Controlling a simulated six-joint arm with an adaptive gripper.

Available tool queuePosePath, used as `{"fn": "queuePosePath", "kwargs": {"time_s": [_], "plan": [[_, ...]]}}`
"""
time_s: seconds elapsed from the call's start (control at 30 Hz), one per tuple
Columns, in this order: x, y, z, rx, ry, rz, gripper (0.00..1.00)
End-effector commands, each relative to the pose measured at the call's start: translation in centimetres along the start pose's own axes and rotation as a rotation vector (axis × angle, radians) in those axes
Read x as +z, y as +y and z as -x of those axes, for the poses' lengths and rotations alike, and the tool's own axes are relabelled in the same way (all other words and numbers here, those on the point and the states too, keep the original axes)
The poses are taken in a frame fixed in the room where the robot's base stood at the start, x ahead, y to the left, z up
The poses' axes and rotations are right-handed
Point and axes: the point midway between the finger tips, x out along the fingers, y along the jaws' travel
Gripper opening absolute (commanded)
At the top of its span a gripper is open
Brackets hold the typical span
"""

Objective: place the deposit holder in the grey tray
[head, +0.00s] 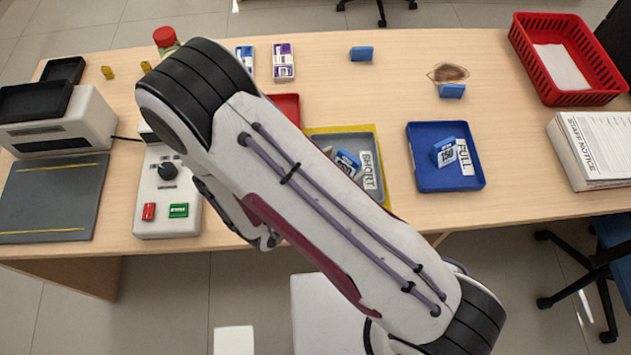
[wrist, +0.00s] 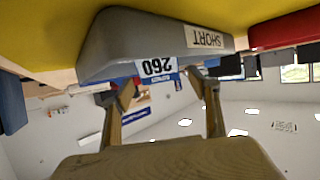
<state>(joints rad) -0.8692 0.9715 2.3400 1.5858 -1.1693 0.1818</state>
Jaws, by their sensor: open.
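The grey tray (head: 379,150) with a SHORT label lies on a yellow mat, partly hidden by my arm in the head view. A blue deposit holder (head: 347,161) with a white number card sits tilted inside it. In the wrist view, which looks upside down, the holder's card (wrist: 157,67) reads 260 and shows at the edge of the grey tray (wrist: 120,45). My gripper (wrist: 161,88) is open, its two fingertips apart on either side of the holder. I cannot tell whether they touch it. In the head view my arm hides the gripper's fingers.
A blue FULL tray (head: 419,180) holds another blue holder (head: 444,151). Two more blue holders (head: 361,53) (head: 452,91) stand behind, one beside a brown stain. A red tray (head: 287,103) is partly hidden. A red basket (head: 520,43) and STAFF NOTICE stack (head: 590,145) stand right.

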Motion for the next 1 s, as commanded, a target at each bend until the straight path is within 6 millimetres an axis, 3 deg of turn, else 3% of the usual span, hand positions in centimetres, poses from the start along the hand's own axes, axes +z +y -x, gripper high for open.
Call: {"fn": "queuePosePath", "kwargs": {"time_s": [0.7,1.0], "plan": [[0.0,-0.1,7.7,-0.004,-0.002,-0.001,0.6],[0.0,-0.1,10.1,-0.002,-0.001,-0.002,0.6]]}}
